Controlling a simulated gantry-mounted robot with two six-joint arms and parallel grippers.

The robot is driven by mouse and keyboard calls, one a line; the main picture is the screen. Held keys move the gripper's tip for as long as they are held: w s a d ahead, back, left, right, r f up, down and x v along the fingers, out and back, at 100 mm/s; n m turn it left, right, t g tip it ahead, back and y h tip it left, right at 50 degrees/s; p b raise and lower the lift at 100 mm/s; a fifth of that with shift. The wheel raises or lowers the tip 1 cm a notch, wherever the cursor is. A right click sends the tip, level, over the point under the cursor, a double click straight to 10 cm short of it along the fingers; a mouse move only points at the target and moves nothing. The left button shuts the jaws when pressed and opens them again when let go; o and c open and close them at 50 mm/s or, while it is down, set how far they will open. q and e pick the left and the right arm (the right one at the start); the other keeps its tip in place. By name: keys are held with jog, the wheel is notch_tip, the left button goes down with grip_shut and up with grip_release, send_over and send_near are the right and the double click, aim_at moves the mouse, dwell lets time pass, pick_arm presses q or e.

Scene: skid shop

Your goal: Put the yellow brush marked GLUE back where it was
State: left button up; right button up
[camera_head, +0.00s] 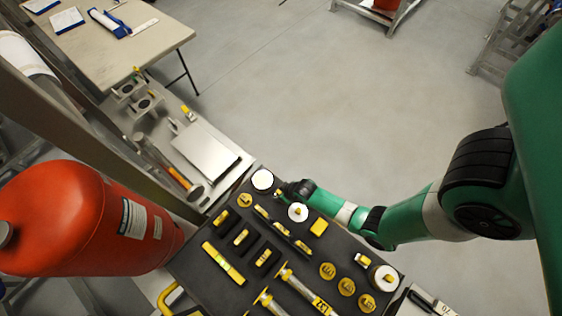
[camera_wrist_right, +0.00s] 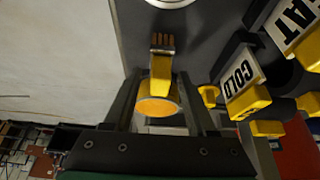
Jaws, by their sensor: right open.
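A yellow brush-like piece (camera_wrist_right: 161,72) with a toothed end and a round orange face lies between the fingers of my right gripper (camera_wrist_right: 160,88) in the right wrist view. I cannot read GLUE on it, nor tell whether the fingers touch it. The fingers stand apart on either side. In the head view my right gripper (camera_head: 283,190) is at the far edge of the black tool tray (camera_head: 190,262), beside a white round pot (camera_head: 262,180), and hides most of the piece. My left gripper is not in view.
The tray holds several yellow-marked tools, discs (camera_head: 346,287) and another white pot (camera_head: 298,212). Open floor lies beyond the tray.

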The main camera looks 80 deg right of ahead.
jog(key=shift+r+p, duration=0.3)
jog(key=shift+r, duration=0.05)
jog(key=p+v, duration=0.6)
jog(key=v, duration=0.5)
jog(key=shift+s+r, duration=0.15)
jog(key=shift+r, duration=0.2)
jog(key=shift+a, duration=0.1)
